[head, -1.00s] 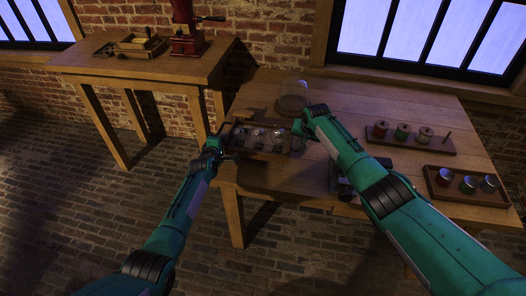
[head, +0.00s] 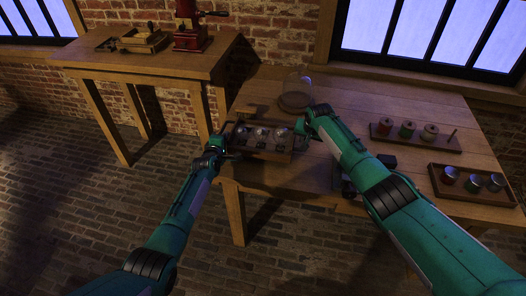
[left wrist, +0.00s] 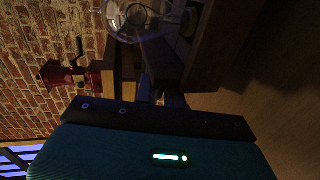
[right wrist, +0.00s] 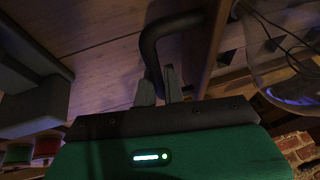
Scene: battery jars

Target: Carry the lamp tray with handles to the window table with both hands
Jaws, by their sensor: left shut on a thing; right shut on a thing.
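The lamp tray (head: 268,155) is a dark wooden tray holding several clear glass lamps (head: 262,134), at the front left of the right-hand table. My left gripper (head: 221,150) is shut at its left end; the handle there is mostly hidden. My right gripper (head: 304,127) is shut on the handle at its right end. In the right wrist view this handle is a dark curved bar (right wrist: 150,45) between the fingertips (right wrist: 160,88). The left wrist view shows a glass lamp (left wrist: 128,18) and the tray's wall (left wrist: 212,45). The right-hand table (head: 345,100) stands below a window.
A glass dome on a round wooden base (head: 296,101) stands just behind the tray. A spool rack (head: 440,143) and a tray of jars (head: 475,195) are at the right. Another table (head: 150,66) at left bears a red grinder (head: 190,30). Open brick floor (head: 90,190) lies in front.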

